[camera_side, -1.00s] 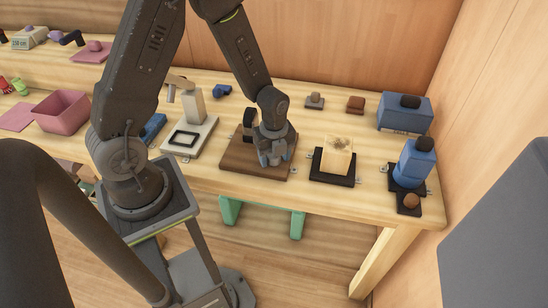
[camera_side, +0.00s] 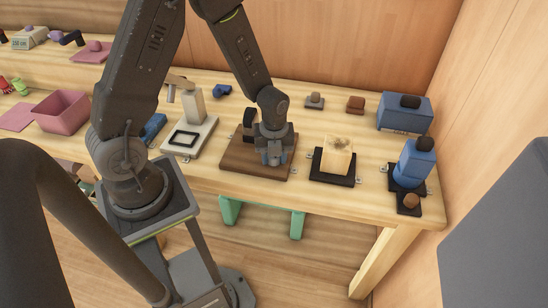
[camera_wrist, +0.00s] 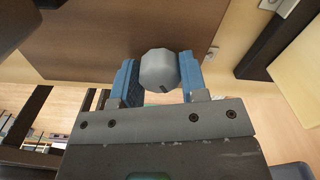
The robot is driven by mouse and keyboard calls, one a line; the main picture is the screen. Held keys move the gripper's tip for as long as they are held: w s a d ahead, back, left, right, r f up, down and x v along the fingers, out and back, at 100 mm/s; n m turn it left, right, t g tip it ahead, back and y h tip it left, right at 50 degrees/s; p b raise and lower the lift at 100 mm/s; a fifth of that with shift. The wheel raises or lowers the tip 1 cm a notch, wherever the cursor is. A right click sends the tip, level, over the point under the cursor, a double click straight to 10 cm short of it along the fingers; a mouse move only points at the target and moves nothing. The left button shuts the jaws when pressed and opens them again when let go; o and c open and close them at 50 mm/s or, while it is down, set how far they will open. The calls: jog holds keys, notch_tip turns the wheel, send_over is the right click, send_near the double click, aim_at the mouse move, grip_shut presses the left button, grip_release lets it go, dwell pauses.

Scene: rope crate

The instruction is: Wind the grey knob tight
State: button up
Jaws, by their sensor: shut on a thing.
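The grey knob (camera_wrist: 158,70) shows in the wrist view as a faceted grey piece with a small dark mark near its lower edge. My gripper (camera_wrist: 157,82) has its two blue fingers on either side of the knob, shut on it. In the side view my gripper (camera_side: 273,158) points down over the brown board (camera_side: 237,159), and it hides the knob there. The brown board also fills the top of the wrist view (camera_wrist: 90,40).
A black upright part (camera_side: 249,122) stands on the board behind my gripper. A white stand (camera_side: 194,133) is to the left, and a cream block on a black base (camera_side: 333,178) is to the right.

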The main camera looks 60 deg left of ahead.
jog(key=m, duration=0.4)
jog(key=shift+m, duration=0.3)
jog(key=m, duration=0.3)
jog(key=shift+f+m, duration=0.1)
jog(key=shift+m, duration=0.3)
jog(key=o, duration=0.9)
